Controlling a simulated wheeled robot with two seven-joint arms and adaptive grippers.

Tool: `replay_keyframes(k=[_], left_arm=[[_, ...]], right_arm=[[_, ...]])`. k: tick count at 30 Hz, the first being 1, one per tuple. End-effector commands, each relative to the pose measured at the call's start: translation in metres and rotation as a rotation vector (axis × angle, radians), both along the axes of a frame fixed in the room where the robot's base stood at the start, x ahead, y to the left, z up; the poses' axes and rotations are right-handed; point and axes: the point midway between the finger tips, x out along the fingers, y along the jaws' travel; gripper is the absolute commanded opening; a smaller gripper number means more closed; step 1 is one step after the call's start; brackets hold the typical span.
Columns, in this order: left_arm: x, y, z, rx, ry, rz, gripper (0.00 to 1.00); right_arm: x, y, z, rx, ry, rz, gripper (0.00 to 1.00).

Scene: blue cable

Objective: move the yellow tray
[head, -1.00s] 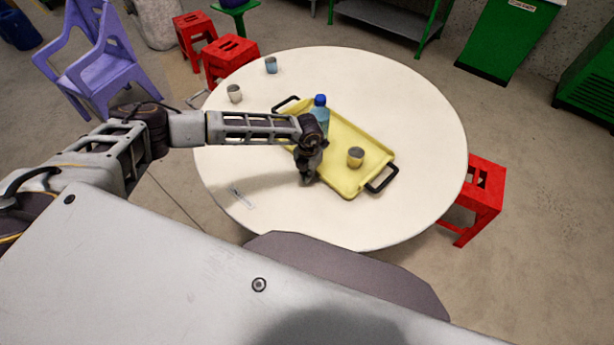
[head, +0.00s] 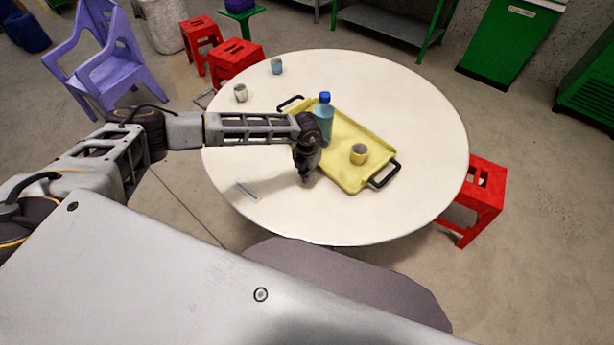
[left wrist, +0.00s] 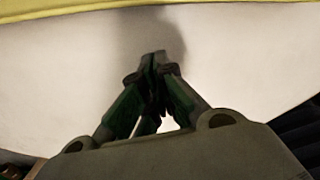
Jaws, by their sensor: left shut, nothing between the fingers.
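The yellow tray (head: 350,184) lies on the round white table, with a dark handle at its far left end and another at its near right end. A blue-capped bottle (head: 324,120) and a yellowish cup (head: 359,154) stand on it. My left gripper (head: 305,176) points down beside the tray's near left edge, apart from both handles. Its fingers are shut and empty. In the left wrist view the closed fingertips (left wrist: 160,58) are over bare white tabletop, and the tray's yellow edge (left wrist: 60,11) runs along the top. My arm hides part of the tray's left side. My right gripper is out of view.
On the table (head: 420,120), a grey cup (head: 240,92) and a bluish cup (head: 277,66) stand at the far left. A small metallic utensil (head: 247,190) lies near the left front. The table's right side is clear. A red stool (head: 483,195) stands at right.

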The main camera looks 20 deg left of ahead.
Motion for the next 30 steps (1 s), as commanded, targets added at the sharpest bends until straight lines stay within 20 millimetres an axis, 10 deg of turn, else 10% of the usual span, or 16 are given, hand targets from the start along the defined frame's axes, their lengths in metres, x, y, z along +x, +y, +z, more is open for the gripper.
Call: replay_keyframes(k=[30], left_arm=[[0.0, 0.0, 0.088, 0.0, 0.0, -0.001, 0.0]], right_arm=[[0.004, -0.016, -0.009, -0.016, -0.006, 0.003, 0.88]])
